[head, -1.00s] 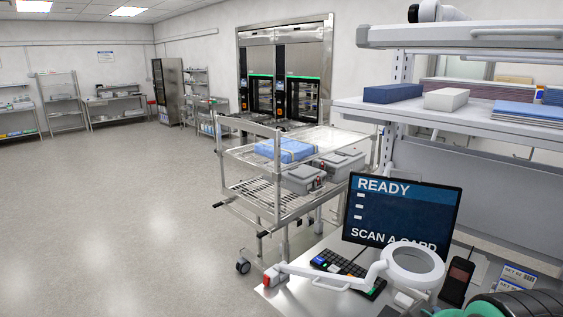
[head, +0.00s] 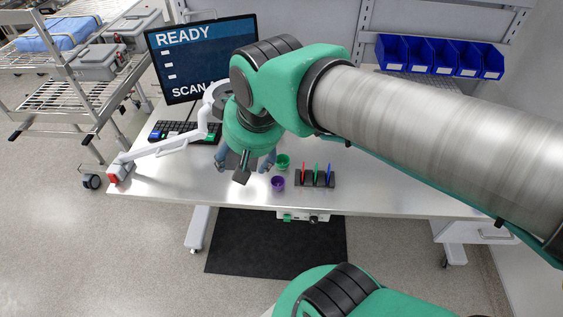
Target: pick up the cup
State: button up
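Two small cups stand on the steel table: a green cup (head: 283,161) and, just in front of it, a purple cup (head: 278,183). My gripper (head: 244,166) hangs over the table to the left of both cups. Its two grey-blue fingers are spread apart, with a dark part of the wrist between them. Nothing shows between the fingers, though the wrist hides part of that space. The right finger looks close to the green cup in the picture; I cannot tell whether they touch.
A black rack (head: 315,179) with several coloured sticks stands right of the cups. A monitor (head: 203,58), a keyboard (head: 183,132) and a white lamp arm (head: 165,146) are at left. Blue bins (head: 440,56) hang behind. The table's front edge is close to the purple cup.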

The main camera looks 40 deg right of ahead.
jog(key=w+d+f+m+g+p, duration=0.1)
jog(key=w+d+f+m+g, duration=0.1)
jog(key=w+d+f, duration=0.5)
jog(key=w+d+f+m+g+p, duration=0.1)
jog(key=w+d+f+m+p, duration=0.1)
jog(key=w+d+f, duration=0.6)
jog(key=d+f+m, duration=0.1)
jog(key=d+f, duration=0.5)
jog(key=d, duration=0.3)
jog(key=shift+f+m+g, duration=0.4)
jog(key=shift+f, duration=0.1)
send_over(282, 160)
jog(key=s+a, duration=0.2)
notch_tip(282, 160, down, 8)
jog(key=shift+w+d+f+b, duration=0.1)
jog(key=shift+w+f+b, duration=0.05)
jog(key=shift+b, duration=0.2)
jog(key=shift+f, duration=0.1)
jog(key=shift+w+d+f+b, duration=0.1)
jog(key=shift+d+f+b, duration=0.1)
jog(key=shift+f, duration=1.05)
jog(key=shift+d+f+b, duration=0.15)
jog(key=shift+f+b, duration=0.05)
jog(key=shift+f, duration=1.05)
